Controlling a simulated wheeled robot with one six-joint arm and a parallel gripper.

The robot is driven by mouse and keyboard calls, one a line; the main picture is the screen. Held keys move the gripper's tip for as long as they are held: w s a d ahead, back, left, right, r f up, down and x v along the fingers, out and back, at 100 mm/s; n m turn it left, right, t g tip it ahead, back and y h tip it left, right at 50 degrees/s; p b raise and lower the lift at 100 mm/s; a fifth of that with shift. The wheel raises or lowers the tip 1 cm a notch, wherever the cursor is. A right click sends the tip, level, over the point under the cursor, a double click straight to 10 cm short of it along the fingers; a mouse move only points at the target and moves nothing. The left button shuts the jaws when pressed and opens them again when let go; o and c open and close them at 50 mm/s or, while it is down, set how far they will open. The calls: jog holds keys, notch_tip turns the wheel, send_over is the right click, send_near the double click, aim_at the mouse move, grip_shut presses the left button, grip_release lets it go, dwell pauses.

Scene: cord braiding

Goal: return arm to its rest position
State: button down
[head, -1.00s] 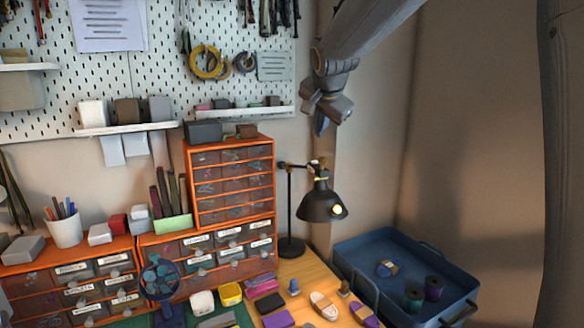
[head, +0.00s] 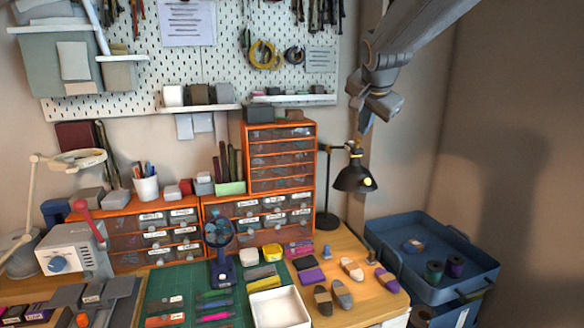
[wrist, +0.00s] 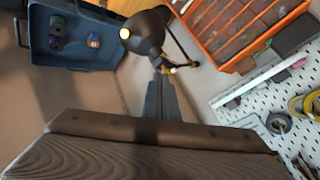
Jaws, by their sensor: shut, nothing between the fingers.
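My gripper (head: 366,121) hangs from my raised arm at the upper right of the head view, in front of the wall and above the black desk lamp (head: 355,178). Its fingers point down and are together, with nothing held. In the wrist view my closed fingers (wrist: 155,85) point toward the lamp (wrist: 146,32). The gripper looks clear of the lamp and the pegboard.
A blue tray (head: 463,291) with spools stands at the lower right. The wooden table (head: 372,262) holds a white tray (head: 280,306), a green mat (head: 165,284) and several small items. Orange drawer cabinets (head: 281,157) and a pegboard (head: 215,62) stand behind. Wall space right of my arm is open.

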jog(key=s+f+n+g+y, duration=0.1)
jog(key=s+f+n+g, duration=0.6)
jog(key=s+f, duration=2.3)
jog(key=s+n, duration=0.3)
jog(key=shift+s+d+g, duration=0.15)
jog(key=shift+g, duration=0.25)
dwell(1.8)
